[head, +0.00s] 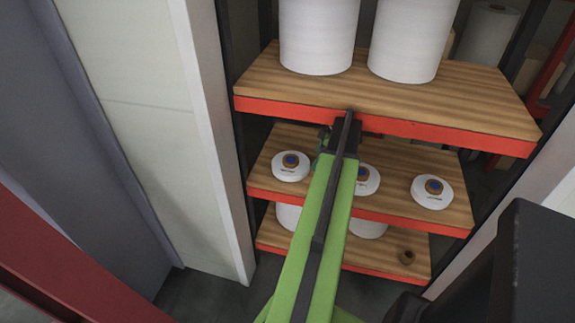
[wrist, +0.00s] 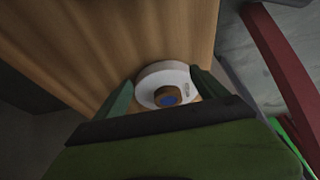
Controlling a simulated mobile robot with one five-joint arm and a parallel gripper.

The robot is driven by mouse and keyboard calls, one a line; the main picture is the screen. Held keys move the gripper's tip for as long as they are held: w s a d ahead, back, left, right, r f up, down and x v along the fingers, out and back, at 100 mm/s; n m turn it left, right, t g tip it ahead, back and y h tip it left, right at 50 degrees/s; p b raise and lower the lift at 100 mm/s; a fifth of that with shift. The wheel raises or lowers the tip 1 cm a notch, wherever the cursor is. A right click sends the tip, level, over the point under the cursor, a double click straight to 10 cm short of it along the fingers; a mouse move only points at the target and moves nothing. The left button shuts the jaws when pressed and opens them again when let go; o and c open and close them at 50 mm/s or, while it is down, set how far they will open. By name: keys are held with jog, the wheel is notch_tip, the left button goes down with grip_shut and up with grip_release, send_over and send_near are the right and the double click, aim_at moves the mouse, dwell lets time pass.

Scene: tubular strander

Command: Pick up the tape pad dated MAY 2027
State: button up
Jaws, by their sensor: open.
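Three white round tape pads with brown cores and blue centres lie on the middle wooden shelf: a left pad (head: 290,166), a middle pad (head: 367,180) partly hidden by my arm, and a right pad (head: 432,191). Small dark print shows on them, but I cannot read any date. My gripper (head: 328,141) reaches over this shelf between the left and middle pads. In the wrist view my gripper (wrist: 162,88) is open, with one pad (wrist: 172,78) between and just beyond its green fingers. I cannot tell which pad that is, or whether the fingers touch it.
The upper shelf (head: 390,95), with a red front edge, holds two large white rolls (head: 318,35) and overhangs my gripper closely. A pale upright panel (head: 215,140) stands left of the shelves.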

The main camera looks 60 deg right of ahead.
aim_at(290, 159)
jog(key=w, duration=0.1)
jog(key=w+a, duration=0.1)
jog(key=w, duration=0.3)
jog(key=shift+w+a, duration=0.2)
jog(key=shift+a, duration=0.2)
jog(key=shift+w+a, duration=0.2)
jog(key=shift+w, duration=0.4)
jog(key=shift+w+a, duration=0.15)
jog(key=shift+w, duration=0.45)
jog(key=b+x, duration=0.3)
jog(key=shift+w+f, duration=0.15)
jog(key=shift+w, duration=0.15)
jog(key=shift+a, duration=0.1)
jog(key=c, duration=1.7)
